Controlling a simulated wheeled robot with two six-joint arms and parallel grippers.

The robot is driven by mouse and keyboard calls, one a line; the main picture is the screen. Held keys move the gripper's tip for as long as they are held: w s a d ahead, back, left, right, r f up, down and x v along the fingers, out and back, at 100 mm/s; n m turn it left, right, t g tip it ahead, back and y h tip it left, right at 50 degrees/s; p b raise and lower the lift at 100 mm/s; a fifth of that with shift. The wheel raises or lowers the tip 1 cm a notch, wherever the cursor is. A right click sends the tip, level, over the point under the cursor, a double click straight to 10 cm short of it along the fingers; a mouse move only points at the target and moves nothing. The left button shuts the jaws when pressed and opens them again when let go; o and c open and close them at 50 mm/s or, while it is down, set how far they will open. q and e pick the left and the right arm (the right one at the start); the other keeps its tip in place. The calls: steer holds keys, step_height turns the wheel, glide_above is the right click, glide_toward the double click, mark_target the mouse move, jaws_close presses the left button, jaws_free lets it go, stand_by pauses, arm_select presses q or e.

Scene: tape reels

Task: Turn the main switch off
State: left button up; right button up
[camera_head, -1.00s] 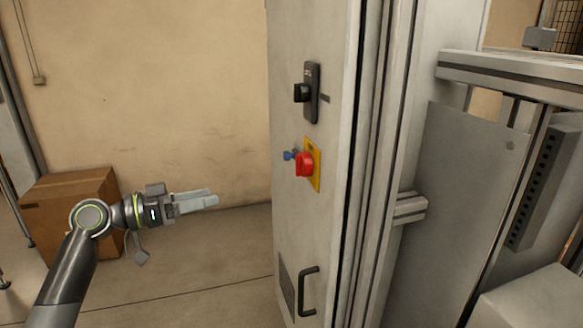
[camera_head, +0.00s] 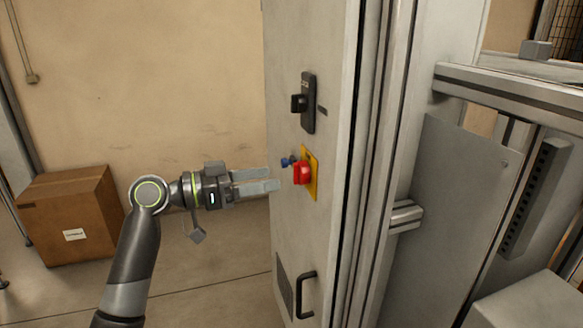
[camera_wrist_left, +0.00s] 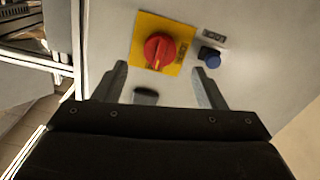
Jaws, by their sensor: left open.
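The main switch is a red rotary knob (camera_head: 302,173) on a yellow plate (camera_head: 313,179), mounted on the grey cabinet's face. In the left wrist view the red knob (camera_wrist_left: 159,51) sits on its tilted yellow plate (camera_wrist_left: 177,69), ahead of the fingers and nearer the left one. My left gripper (camera_head: 272,180) is open and empty, its fingers pointing at the knob from the left. In the left wrist view the open fingers of my left gripper (camera_wrist_left: 161,78) appear below the knob, with no clear contact. My right gripper is out of view.
A blue button (camera_head: 287,162) sits close beside the knob. A black handle (camera_head: 308,103) is above on the grey cabinet (camera_head: 285,225), and a black pull handle (camera_head: 305,294) is below. A cardboard box (camera_head: 70,215) stands on the floor at left.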

mark_target(294, 175)
arm_select(q)
steer(key=p+x, duration=0.1)
steer(key=x, duration=0.5)
steer(key=shift+d+p, duration=0.3)
steer(key=c, duration=1)
